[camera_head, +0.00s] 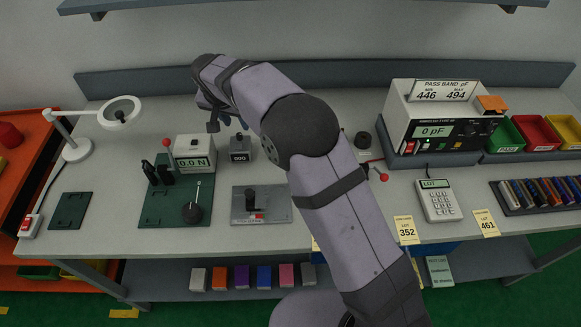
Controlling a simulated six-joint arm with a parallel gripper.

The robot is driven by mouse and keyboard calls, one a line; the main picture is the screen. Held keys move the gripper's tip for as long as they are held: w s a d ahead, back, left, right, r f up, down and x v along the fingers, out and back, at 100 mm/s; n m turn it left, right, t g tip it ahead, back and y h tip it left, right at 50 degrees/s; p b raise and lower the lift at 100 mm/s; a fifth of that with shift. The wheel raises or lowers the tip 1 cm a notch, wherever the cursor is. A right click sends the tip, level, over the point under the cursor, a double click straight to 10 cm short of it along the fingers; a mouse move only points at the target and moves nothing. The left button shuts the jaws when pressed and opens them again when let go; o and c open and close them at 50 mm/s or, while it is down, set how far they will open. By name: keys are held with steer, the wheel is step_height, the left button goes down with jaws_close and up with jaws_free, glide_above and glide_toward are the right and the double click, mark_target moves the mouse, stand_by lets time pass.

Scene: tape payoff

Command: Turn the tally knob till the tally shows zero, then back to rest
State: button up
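The tally (240,156) is a small dark grey box on the bench, left of my arm. Its white window seems to read 000, though the digits are small. A dark knob-like part shows at its top. My gripper (221,124) points down just behind and left of the tally, close to its top in the picture. Whether it touches the knob cannot be told. Its fingers are dark and partly hidden by my wrist, so their opening is unclear.
A force gauge (195,163) reading 0.0 N stands left of the tally on a green plate (150,215). A grey lever plate (272,210) lies in front. A lamp (78,148) is at left. A capacitance meter (437,130) and coloured bins (538,133) are at right.

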steer(key=w+d+m+t+h, duration=0.2)
steer(key=d+h, duration=0.1)
steer(key=d, duration=0.3)
steer(key=n+t+y+b, duration=0.3)
steer(key=n+t+b, duration=0.3)
steer(key=b, duration=2.3)
glide_toward(238, 143)
steer(key=w+m, duration=0.1)
steer(key=w, duration=0.2)
steer(key=shift+t+h, duration=0.3)
steer(key=p+x, duration=0.1)
steer(key=x, duration=0.2)
steer(key=p+x, duration=0.1)
steer(key=x, duration=0.2)
steer(key=shift+w, duration=0.45)
steer(key=shift+w+r+p, duration=0.15)
steer(key=shift+w+p, duration=0.05)
steer(key=shift+p, duration=0.65)
steer(key=shift+s+a+m+h+p, duration=0.1)
steer(key=shift+m+h+p, duration=0.4)
steer(key=shift+p, duration=0.6)
